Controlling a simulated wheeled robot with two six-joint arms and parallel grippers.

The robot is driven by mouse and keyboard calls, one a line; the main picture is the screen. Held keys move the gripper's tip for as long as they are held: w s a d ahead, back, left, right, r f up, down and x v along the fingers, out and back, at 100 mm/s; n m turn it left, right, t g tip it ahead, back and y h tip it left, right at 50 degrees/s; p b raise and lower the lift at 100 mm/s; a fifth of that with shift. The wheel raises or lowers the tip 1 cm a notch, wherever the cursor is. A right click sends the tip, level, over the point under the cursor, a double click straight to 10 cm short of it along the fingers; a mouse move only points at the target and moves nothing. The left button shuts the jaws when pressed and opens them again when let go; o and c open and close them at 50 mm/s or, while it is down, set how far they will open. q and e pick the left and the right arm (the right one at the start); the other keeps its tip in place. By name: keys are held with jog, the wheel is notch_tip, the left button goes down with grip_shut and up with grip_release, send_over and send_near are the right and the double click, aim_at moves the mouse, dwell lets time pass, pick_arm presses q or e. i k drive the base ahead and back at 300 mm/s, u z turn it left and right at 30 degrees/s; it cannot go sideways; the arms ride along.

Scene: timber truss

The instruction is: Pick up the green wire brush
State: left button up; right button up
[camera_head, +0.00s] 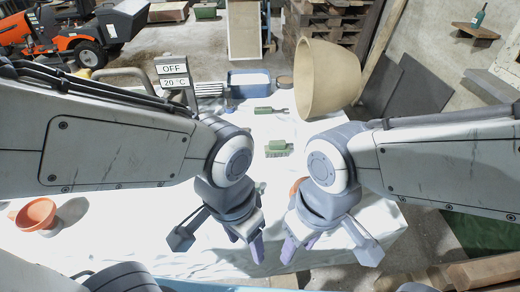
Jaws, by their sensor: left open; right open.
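A green wire brush (278,148) lies on the white-covered table, bristles toward the near side, beyond both of my grippers. Part of its surroundings is framed by my two arms, but the brush itself shows clear. My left gripper (247,243) is open and empty over the near part of the table, pointing down. My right gripper (299,243) is open and empty close to its right, also pointing down. Neither gripper touches the brush.
A green-handled tool (270,110) lies behind the brush. A large tan pot (327,80) and a blue box (249,84) stand at the back. A display reading OFF and 20 °C (174,75) stands left. An orange-brown bowl (37,214) sits at far left.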

aim_at(277, 148)
jog(key=k, duration=1)
jog(key=z, duration=0.55)
jog(key=i, duration=1.55)
jog(key=u, duration=1.4)
